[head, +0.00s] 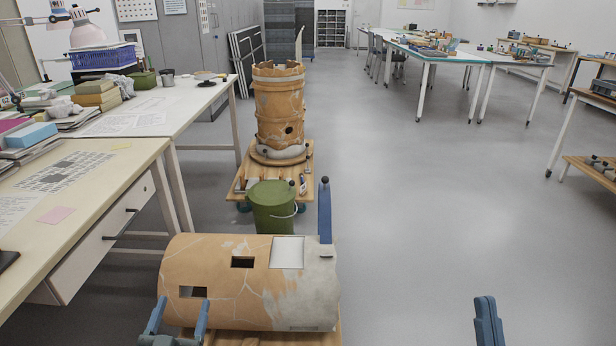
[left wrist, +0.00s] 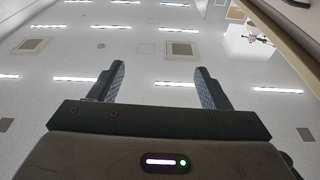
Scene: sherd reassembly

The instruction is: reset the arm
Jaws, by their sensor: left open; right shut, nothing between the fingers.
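My left gripper (head: 179,318) is at the bottom left of the head view, in front of the near side of a large reassembled clay cylinder. Its two blue fingers stand apart with nothing between them. In the left wrist view the same gripper (left wrist: 160,86) is open and empty, with ceiling lights behind it. My right gripper (head: 488,320) is at the bottom right over bare floor, its fingers together and empty. The clay cylinder (head: 215,262) lies on its side on a wooden board, with dark openings, a pale square patch and a grey right end.
A tall cracked vessel (head: 280,112) stands upright on a wheeled wooden cart behind a green bucket (head: 272,205). A blue post (head: 325,212) rises beside the cylinder. A long worktable (head: 110,170) runs along the left. Open floor lies to the right.

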